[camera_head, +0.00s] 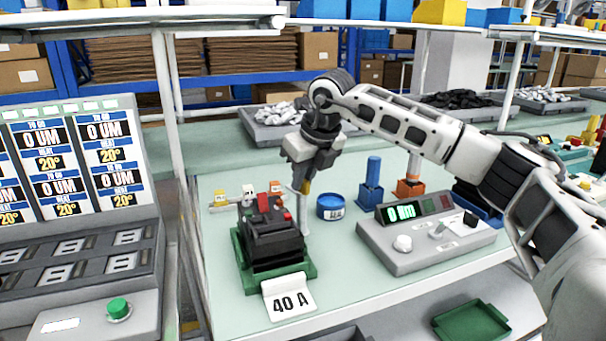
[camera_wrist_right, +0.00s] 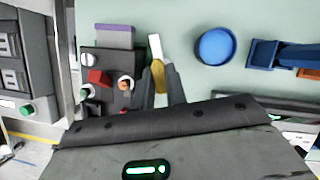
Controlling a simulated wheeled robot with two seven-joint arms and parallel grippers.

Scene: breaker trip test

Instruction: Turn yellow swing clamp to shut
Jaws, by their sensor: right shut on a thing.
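My right gripper (camera_head: 305,187) points down beside the black breaker (camera_head: 272,243) and is shut on a yellow part, which I take to be the yellow swing clamp (camera_wrist_right: 159,78). A pale rod (camera_head: 304,218) runs down below the fingertips, close to the right side of the breaker's green base (camera_head: 247,285). The fingers hide much of the yellow part, and I cannot tell how far the clamp is turned. Another small yellow piece (camera_head: 221,199) shows at the breaker's far left. My left gripper is in neither view.
A round blue tub (camera_head: 330,207) and a blue holder with a post (camera_head: 371,187) stand right of the gripper. A grey tester (camera_head: 425,238) with a green display is at the right. A 40 A card (camera_head: 288,298) is in front. A grey panel (camera_head: 80,225) stands left.

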